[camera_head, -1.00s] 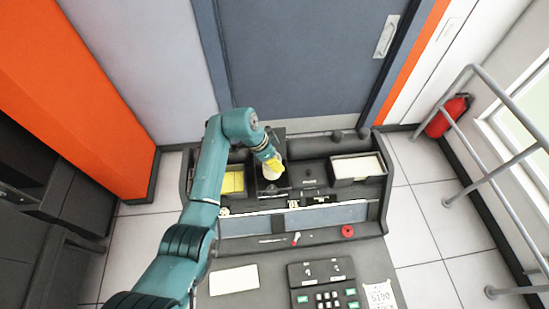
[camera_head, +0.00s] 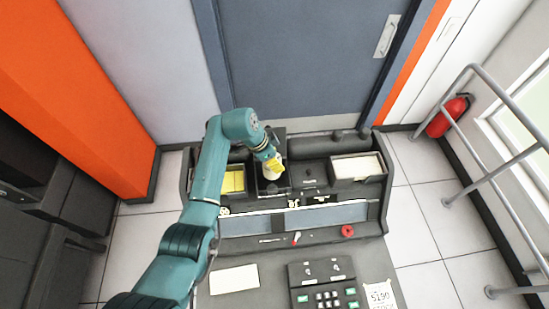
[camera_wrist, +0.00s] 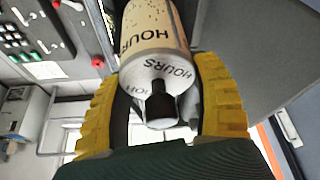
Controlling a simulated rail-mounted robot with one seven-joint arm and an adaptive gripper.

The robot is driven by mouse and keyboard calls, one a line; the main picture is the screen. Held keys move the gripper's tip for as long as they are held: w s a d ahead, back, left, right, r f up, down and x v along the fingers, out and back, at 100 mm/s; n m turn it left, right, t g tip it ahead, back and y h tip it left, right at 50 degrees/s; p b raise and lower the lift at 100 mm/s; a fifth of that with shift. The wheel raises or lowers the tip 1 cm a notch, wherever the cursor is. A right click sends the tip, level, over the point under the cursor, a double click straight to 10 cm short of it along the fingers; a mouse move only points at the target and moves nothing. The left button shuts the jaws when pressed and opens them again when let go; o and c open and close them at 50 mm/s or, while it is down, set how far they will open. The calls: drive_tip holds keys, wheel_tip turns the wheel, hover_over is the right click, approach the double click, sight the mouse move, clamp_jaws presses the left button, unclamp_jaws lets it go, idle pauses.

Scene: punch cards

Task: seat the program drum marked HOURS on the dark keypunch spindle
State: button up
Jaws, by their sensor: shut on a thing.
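The cream program drum (camera_wrist: 160,55) fills the upper middle of the wrist view, with HOURS printed on its side and on its pale end face. A black knob (camera_wrist: 160,103) stands out of that end, toward my wrist. My gripper (camera_head: 274,164) is shut on the drum, its yellow fingers on either side in the wrist view (camera_wrist: 160,85). In the head view the drum (camera_head: 270,173) shows as a small pale shape below the fingers, over a dark square bay (camera_head: 263,187) of the keypunch. The spindle cannot be made out, so I cannot tell whether the drum touches it.
A bay with yellow cards (camera_head: 233,180) lies left of the drum, and a tray of pale cards (camera_head: 357,168) lies to the right. The keypunch's raised back wall stands close behind.

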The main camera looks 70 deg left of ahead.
sight(275, 178)
drive_tip(key=shift+f+b, duration=2.1)
drive_tip(key=shift+f, duration=0.6)
drive_tip(key=shift+f, duration=0.25)
drive_tip(key=shift+f+b, duration=1.75)
drive_tip(key=shift+f, duration=0.25)
drive_tip(key=shift+f+b, duration=1.55)
drive_tip(key=shift+f, duration=0.35)
drive_tip(key=shift+f, duration=0.1)
